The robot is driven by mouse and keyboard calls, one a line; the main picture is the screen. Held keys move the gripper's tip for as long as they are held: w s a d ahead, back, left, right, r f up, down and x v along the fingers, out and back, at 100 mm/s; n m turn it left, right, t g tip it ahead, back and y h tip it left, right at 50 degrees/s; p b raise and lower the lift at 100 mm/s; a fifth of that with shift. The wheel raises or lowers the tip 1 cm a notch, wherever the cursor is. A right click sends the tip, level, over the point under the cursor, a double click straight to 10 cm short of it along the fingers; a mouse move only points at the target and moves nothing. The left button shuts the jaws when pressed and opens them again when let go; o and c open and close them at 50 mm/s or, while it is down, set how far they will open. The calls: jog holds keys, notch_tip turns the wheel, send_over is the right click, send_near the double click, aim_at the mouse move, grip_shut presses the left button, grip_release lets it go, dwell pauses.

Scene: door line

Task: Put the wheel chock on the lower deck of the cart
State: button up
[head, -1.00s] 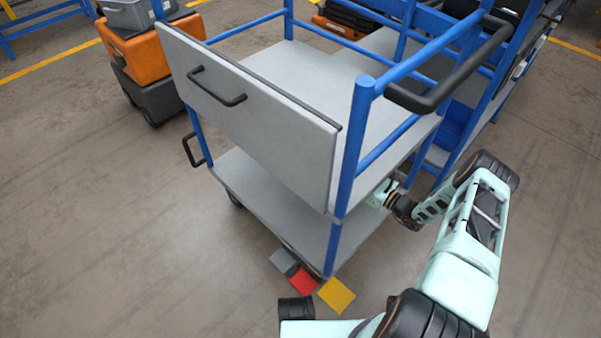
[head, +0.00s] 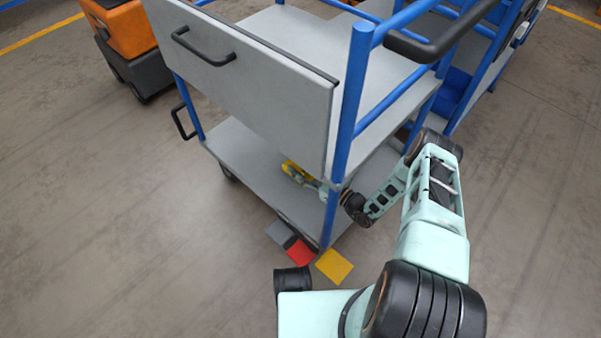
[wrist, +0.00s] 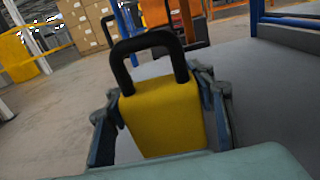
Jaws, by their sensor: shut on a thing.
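The wheel chock is a yellow block with a black loop handle (wrist: 160,115). In the wrist view my gripper (wrist: 162,128) has one finger on each side of it and is shut on it. In the head view the yellow chock (head: 296,171) shows over the lower deck (head: 235,150) of the blue and grey cart, below the upper deck. My gripper (head: 311,183) reaches in from the right, past the cart's near blue corner post. I cannot tell whether the chock touches the deck.
The cart's upper deck (head: 290,40) and grey front panel (head: 240,75) hang above my gripper. The blue corner post (head: 345,110) stands close to my wrist. Grey, red and yellow squares (head: 335,266) lie on the floor by the cart. The left part of the lower deck is clear.

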jog(key=f, duration=0.1)
jog(key=f+b, duration=0.1)
jog(key=f, duration=0.1)
jog(key=shift+s+a+f+b, duration=0.1)
jog(key=shift+a+f+b, duration=0.2)
jog(key=shift+f, duration=0.1)
jog(key=shift+r, duration=0.1)
jog(key=o, duration=1.5)
jog(key=shift+f, duration=0.2)
jog(key=shift+o, duration=0.2)
